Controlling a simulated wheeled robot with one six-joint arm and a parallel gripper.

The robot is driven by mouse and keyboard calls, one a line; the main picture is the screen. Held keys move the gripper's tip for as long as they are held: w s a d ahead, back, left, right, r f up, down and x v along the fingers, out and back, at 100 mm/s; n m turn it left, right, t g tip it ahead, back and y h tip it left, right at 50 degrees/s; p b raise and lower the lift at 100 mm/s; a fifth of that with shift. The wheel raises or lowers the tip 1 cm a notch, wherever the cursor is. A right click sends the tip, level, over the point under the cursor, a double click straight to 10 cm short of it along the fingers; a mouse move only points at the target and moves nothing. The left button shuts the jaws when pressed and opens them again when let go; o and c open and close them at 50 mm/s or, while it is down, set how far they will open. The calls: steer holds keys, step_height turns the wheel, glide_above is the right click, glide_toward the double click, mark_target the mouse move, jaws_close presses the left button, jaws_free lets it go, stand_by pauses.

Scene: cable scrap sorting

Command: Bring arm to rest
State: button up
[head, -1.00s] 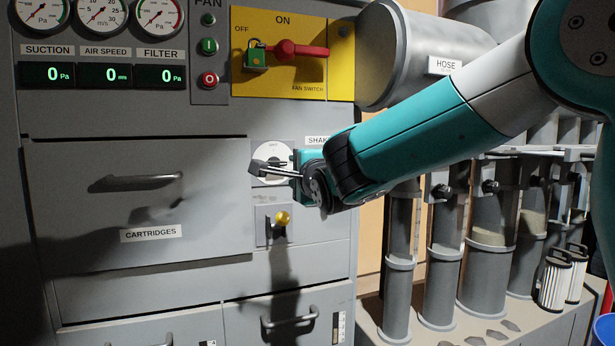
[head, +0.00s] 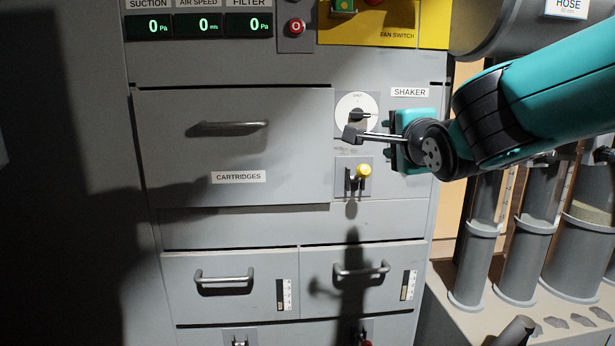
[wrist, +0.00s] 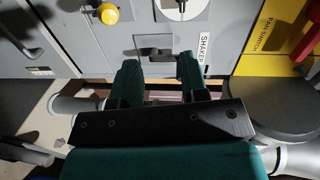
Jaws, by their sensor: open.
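My gripper (head: 356,137) is in front of the grey cabinet, beside the round shaker dial (head: 348,108) in the head view. My teal arm reaches in from the right. In the wrist view my gripper (wrist: 158,72) shows two teal fingers standing apart with nothing held between them. The shaker dial (wrist: 182,8) is beyond the fingers at the top. The yellow knob (head: 363,171) sits just below my gripper in the head view, and it also shows in the wrist view (wrist: 107,13).
The cartridges drawer (head: 230,150) and two lower drawers with handles are closed. The yellow fan switch panel (head: 420,22) is above. Grey tubes (head: 525,240) stand on a ledge at right, under the hose pipe (head: 500,22). Open room lies in front of the cabinet's left side.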

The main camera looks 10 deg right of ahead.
steer(key=s+a+f+n+g+y, duration=0.35)
steer(key=s+f+n+g, duration=0.55)
steer(key=s+f+n, duration=0.4)
steer(key=s+a+f+n+g, duration=0.1)
steer(key=s+f+n+g, duration=0.1)
steer(key=s+n+g, duration=0.45)
steer(key=s+a+f+n+g, duration=0.1)
steer(key=s+f+n, duration=0.15)
steer(key=s, duration=0.75)
step_height(320, 180, up, 30)
steer(key=s+n+p, duration=0.1)
steer(key=p, duration=2.8)
steer(key=shift+s+n, duration=0.15)
steer(key=shift+n, duration=0.25)
steer(key=shift+f, duration=0.1)
